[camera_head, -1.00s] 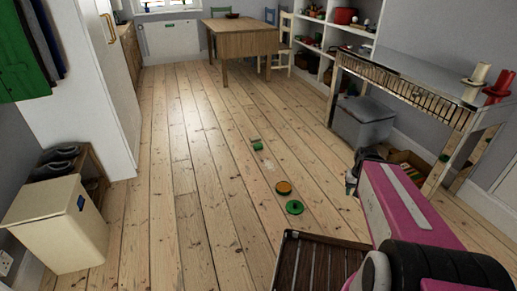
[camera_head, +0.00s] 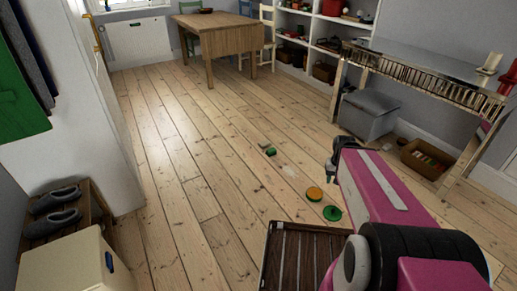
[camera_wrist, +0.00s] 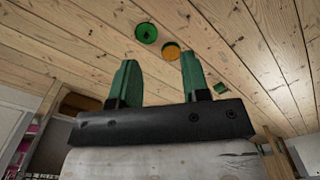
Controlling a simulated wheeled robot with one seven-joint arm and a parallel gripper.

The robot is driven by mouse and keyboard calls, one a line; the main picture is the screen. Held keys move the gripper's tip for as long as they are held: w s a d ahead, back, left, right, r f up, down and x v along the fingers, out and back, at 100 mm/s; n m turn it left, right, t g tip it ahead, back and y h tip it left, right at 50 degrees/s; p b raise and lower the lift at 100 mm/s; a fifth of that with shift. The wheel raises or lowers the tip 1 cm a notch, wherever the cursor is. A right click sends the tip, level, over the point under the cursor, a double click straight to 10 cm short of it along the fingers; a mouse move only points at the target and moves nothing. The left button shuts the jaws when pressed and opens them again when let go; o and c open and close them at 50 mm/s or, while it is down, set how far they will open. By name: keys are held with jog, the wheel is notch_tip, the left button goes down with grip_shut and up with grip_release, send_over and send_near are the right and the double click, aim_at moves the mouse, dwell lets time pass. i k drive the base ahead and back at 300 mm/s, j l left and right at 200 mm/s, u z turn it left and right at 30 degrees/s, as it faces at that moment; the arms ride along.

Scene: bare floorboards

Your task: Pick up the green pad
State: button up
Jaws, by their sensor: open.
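A round green disc (camera_head: 332,213) lies flat on the floorboards, left of my pink arm in the head view. A small rectangular green block (camera_head: 270,152) lies farther off, beside a small pale piece. I cannot tell for sure which green thing is the pad. The wrist view shows the green disc (camera_wrist: 146,33) beyond my fingers and another green piece (camera_wrist: 220,88) to the right. My gripper (camera_wrist: 159,60) has two green fingers standing apart with nothing between them. In the head view, the dark end of my arm (camera_head: 333,172) is raised above the floor.
An orange disc (camera_head: 314,194) lies beside the green disc. A dark slatted wooden piece (camera_head: 270,262) is at the bottom. A grey box (camera_head: 368,118) and an open carton (camera_head: 418,170) are near the metal-topped table (camera_head: 420,62). The floor at centre left is clear.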

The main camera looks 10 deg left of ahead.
aim_at(273, 151)
jog(key=i+j, duration=0.2)
jog(key=j, duration=0.15)
jog(key=i+j+z, duration=0.15)
jog(key=j, duration=0.2)
jog(key=i+j, duration=0.2)
jog(key=j, duration=0.15)
jog(key=i+j+z, duration=0.1)
jog(key=j, duration=0.25)
jog(key=i+j, duration=0.25)
jog(key=j, duration=0.15)
jog(key=i+j+z, duration=0.15)
jog(key=j, duration=0.2)
jog(key=i+j+z, duration=0.1)
jog(key=i+j, duration=0.65)
jog(key=j, duration=0.1)
